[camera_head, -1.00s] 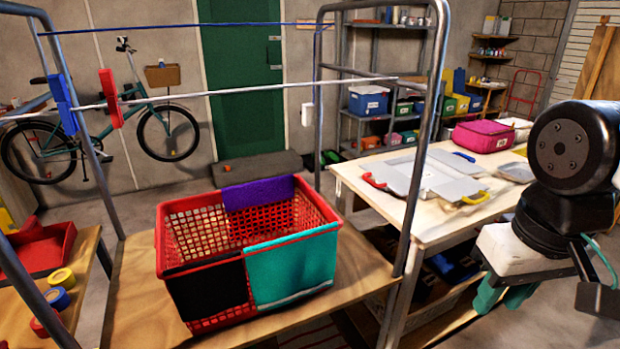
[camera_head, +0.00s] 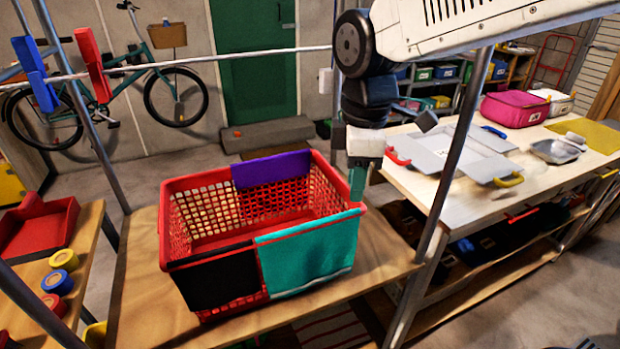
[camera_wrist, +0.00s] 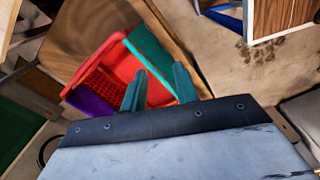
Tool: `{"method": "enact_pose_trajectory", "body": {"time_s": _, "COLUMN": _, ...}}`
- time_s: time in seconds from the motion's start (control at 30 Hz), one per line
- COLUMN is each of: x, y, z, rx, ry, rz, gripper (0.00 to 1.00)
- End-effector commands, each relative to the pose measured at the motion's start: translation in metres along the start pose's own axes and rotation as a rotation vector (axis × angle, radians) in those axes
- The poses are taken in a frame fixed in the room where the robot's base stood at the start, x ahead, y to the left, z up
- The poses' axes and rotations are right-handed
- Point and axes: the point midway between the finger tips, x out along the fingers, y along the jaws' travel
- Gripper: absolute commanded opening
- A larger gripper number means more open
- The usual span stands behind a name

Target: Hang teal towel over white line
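The teal towel (camera_head: 308,254) hangs over the front right rim of the red basket (camera_head: 215,312), and it also shows in the wrist view (camera_wrist: 150,50). The white line (camera_head: 230,57) runs across the rack above and behind the basket. My gripper (camera_head: 358,184) has teal fingers and is just above the basket's right corner, near the towel's far right end. I cannot tell whether a finger touches the towel.
A purple cloth (camera_head: 270,170) and a black cloth (camera_head: 213,286) also hang on the basket rim. A rack post (camera_head: 457,160) stands right of the basket, before a worktable (camera_head: 480,212).

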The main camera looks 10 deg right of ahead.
Motion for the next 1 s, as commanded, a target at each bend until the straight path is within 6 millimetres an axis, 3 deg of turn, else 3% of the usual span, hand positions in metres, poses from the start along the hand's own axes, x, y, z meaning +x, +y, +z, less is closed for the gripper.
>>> {"method": "enact_pose_trajectory", "body": {"time_s": 0.03, "x": 0.007, "y": 0.007, "z": -0.021, "rx": -0.116, "ry": -0.005, "rz": -0.011, "gripper": 0.3}}
{"method": "enact_pose_trajectory", "body": {"time_s": 0.1, "x": 0.014, "y": 0.014, "z": -0.043, "rx": -0.249, "ry": -0.006, "rz": -0.016, "gripper": 0.3}}
{"method": "enact_pose_trajectory", "body": {"time_s": 0.3, "x": 0.026, "y": 0.021, "z": -0.073, "rx": -0.439, "ry": -0.007, "rz": -0.025, "gripper": 0.3}}
{"method": "enact_pose_trajectory", "body": {"time_s": 0.57, "x": 0.046, "y": 0.021, "z": -0.074, "rx": -0.452, "ry": -0.008, "rz": -0.026, "gripper": 0.3}}
{"method": "enact_pose_trajectory", "body": {"time_s": 1.0, "x": 0.099, "y": 0.02, "z": -0.073, "rx": -0.45, "ry": -0.008, "rz": -0.026, "gripper": 0.3}}
